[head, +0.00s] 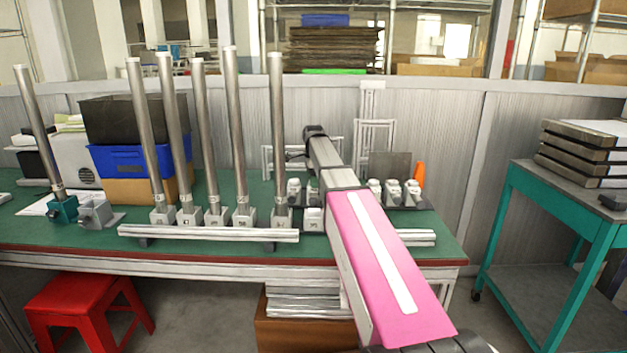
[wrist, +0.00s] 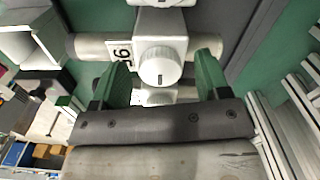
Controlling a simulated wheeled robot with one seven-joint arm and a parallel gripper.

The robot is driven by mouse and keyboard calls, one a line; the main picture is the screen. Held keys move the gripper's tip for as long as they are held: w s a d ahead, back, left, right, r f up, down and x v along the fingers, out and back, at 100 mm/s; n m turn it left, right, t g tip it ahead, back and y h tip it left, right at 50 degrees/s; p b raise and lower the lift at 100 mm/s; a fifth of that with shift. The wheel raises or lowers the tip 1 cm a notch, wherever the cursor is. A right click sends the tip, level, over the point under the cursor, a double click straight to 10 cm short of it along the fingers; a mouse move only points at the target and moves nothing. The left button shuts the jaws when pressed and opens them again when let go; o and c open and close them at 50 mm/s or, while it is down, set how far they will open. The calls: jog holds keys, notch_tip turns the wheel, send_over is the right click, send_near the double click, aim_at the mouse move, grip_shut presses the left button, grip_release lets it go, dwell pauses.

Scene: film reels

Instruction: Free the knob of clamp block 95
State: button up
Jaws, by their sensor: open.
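A white round knob (wrist: 160,66) with a pointer line faces the camera in the wrist view. It sits on a pale clamp block with a number plate (wrist: 119,52) turned on its side, too unclear to read surely as 95. My gripper (wrist: 161,78) has green fingers spread on either side of the knob, with visible gaps. It is open and holds nothing. A grey rod (wrist: 92,46) runs through the block. In the head view my pink arm covers part of the bench, and my gripper cannot be made out there.
Several tall steel posts stand in numbered clamp blocks (head: 243,215) left of my arm on the green bench (head: 60,236). Pale rails (head: 210,234) run along the front. Small white knobbed blocks (head: 393,190) and an orange cone (head: 419,175) sit right. A teal cart (head: 527,214) stands further right.

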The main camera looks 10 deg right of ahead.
jog(key=c, duration=0.9)
